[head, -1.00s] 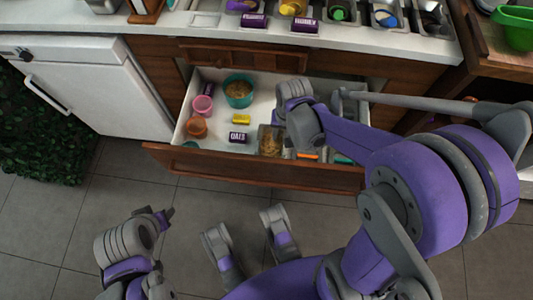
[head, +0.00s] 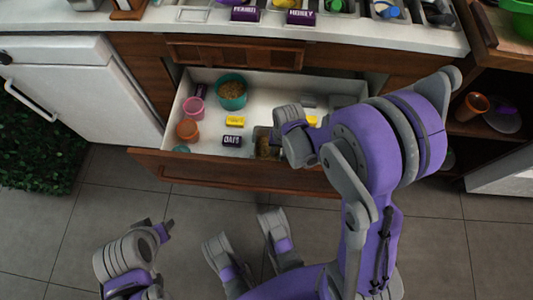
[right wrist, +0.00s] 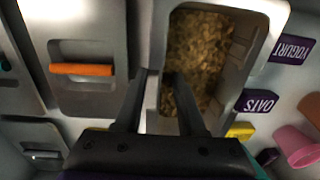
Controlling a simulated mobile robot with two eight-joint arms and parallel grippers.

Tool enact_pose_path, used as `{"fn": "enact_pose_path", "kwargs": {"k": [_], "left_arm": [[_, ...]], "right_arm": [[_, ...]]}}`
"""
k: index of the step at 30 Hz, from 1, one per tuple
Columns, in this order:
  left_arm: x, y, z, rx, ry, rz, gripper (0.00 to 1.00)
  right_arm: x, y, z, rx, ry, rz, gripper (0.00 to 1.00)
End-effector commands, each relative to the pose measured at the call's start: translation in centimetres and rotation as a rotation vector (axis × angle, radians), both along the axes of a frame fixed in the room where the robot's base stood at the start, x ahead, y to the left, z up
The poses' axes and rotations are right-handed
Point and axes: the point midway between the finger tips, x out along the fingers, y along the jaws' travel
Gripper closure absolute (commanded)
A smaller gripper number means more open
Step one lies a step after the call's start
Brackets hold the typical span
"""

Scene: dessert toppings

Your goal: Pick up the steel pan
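The steel pan (right wrist: 228,75), filled with brown granola-like pieces, sits in the open drawer. It shows partly in the head view (head: 262,140), with my right arm covering its right side. My right gripper (right wrist: 156,82) is over the pan's near-left wall in the right wrist view. One finger is outside the wall and the other is inside, over the filling. The fingers are apart, with the wall between them; I cannot tell whether they touch it. My left gripper (head: 166,226) is low at the left in the head view, away from the drawer; its opening is unclear.
A lidded steel container with an orange handle (right wrist: 82,69) lies beside the pan. The drawer (head: 215,167) also holds a teal bowl (head: 231,92), pink cup (head: 193,108), orange cup (head: 187,130) and purple OATS label (head: 232,141). The counter edge (head: 300,32) is above the drawer.

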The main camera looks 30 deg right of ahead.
Motion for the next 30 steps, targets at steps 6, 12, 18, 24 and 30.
{"fn": "enact_pose_path", "kwargs": {"k": [6, 12, 18, 24, 30], "left_arm": [[0.0, 0.0, 0.03, 0.0, 0.0, 0.0, 0.5], [0.0, 0.0, 0.03, 0.0, 0.0, 0.0, 0.5], [0.0, 0.0, 0.02, 0.0, 0.0, 0.0, 0.5], [-0.01, 0.0, 0.02, 0.0, 0.0, 0.0, 0.5], [0.0, 0.0, 0.02, 0.0, 0.0, 0.0, 0.5]], "right_arm": [[-0.01, 0.02, -0.04, 0.0, 0.0, 0.0, 0.61], [-0.01, 0.01, -0.03, 0.0, 0.0, 0.0, 0.95], [-0.01, 0.01, -0.03, 0.0, 0.0, 0.0, 1.0], [0.0, 0.01, -0.02, 0.0, 0.0, 0.0, 1.0], [0.01, 0.01, -0.02, 0.0, 0.0, 0.0, 1.0]]}}
